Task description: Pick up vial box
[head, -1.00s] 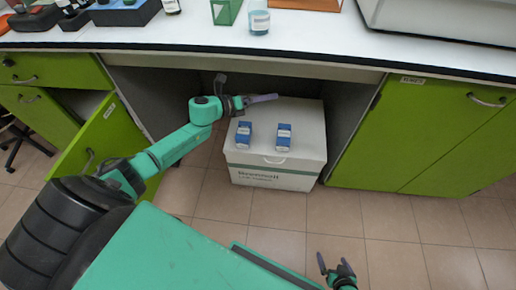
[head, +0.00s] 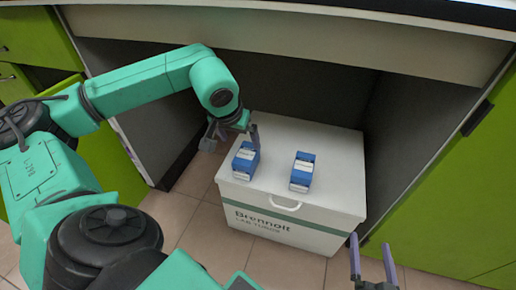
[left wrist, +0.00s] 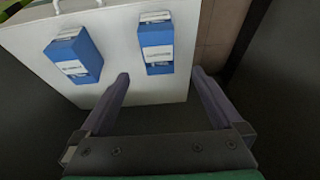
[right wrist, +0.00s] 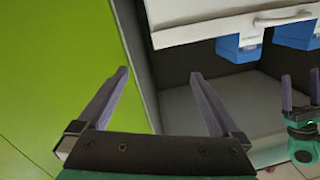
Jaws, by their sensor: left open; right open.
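Two blue vial boxes with white labels sit side by side on a white lab carton (head: 330,200). The left vial box (head: 246,160) is close to my left gripper (head: 231,138); the right vial box (head: 301,171) is farther off. My left gripper is open and empty, its fingers just behind the left box. In the left wrist view, the left box (left wrist: 157,43) is ahead of the fingertips and the right box (left wrist: 76,55) is to the left. My right gripper (head: 371,243) is open and empty, in front of the carton's right corner; both boxes partly show in its wrist view.
The carton stands in the recess under the bench (head: 300,35). Green cabinets (head: 445,190) flank it on the right, and an open green door is on the left. Tiled floor lies free in front.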

